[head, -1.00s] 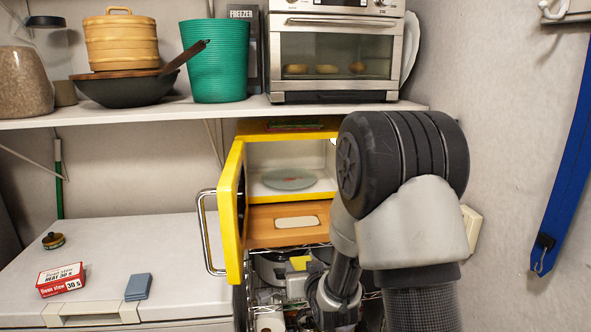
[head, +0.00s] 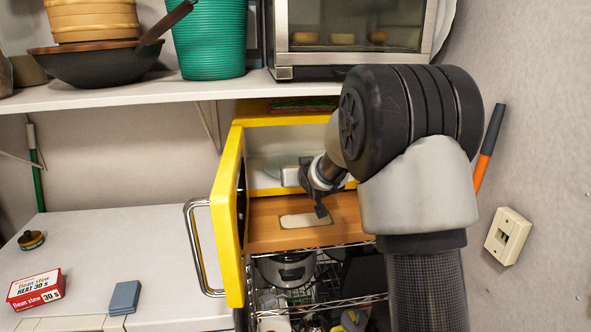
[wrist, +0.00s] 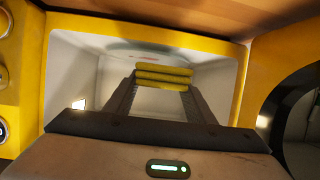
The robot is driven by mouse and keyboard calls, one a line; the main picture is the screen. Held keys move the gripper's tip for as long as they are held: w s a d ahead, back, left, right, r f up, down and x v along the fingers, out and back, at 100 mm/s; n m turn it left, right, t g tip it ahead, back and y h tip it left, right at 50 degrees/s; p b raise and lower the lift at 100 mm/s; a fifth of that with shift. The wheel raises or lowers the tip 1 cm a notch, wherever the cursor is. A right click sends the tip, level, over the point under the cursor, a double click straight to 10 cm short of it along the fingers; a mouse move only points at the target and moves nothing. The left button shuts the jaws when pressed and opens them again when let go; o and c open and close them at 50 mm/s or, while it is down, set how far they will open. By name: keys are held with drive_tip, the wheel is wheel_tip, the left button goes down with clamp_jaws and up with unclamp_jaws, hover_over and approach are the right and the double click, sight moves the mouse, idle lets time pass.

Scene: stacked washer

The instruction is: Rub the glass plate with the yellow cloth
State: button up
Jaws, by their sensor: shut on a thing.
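The yellow cloth (wrist: 164,77) is a folded, layered pad between the fingertips of my gripper (wrist: 163,84). My gripper is shut on it and points into the open yellow microwave (wrist: 243,75). The glass plate (head: 277,164) lies on the white microwave floor in the head view, partly hidden by my gripper. The wrist view looks upside down, and the plate shows as a pale greenish band (wrist: 150,45) near the cloth. Whether the cloth touches the plate cannot be told. The cloth is hidden in the head view.
The open yellow door (head: 229,215) with its metal handle (head: 192,245) stands left of the opening. A wooden board (head: 265,232) is below the microwave, above a wire rack with a cooker (head: 287,270). A shelf (head: 190,95) runs above.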

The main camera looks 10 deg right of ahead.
drive_tip(key=shift+w+f+p, duration=0.3)
drive_tip(key=shift+w+p, duration=1)
drive_tip(key=shift+w, duration=1.25)
drive_tip(key=shift+w+f+p, duration=0.25)
drive_tip(key=shift+w+p, duration=1.1)
drive_tip(key=shift+w, duration=1.25)
drive_tip(key=shift+w+f+p, duration=0.3)
drive_tip(key=shift+w+p, duration=1)
drive_tip(key=shift+w, duration=1.25)
drive_tip(key=shift+f+b, duration=0.95)
drive_tip(key=shift+d, duration=0.1)
drive_tip(key=shift+d+p, duration=1.4)
drive_tip(key=shift+d, duration=2.35)
drive_tip(key=shift+f, duration=0.1)
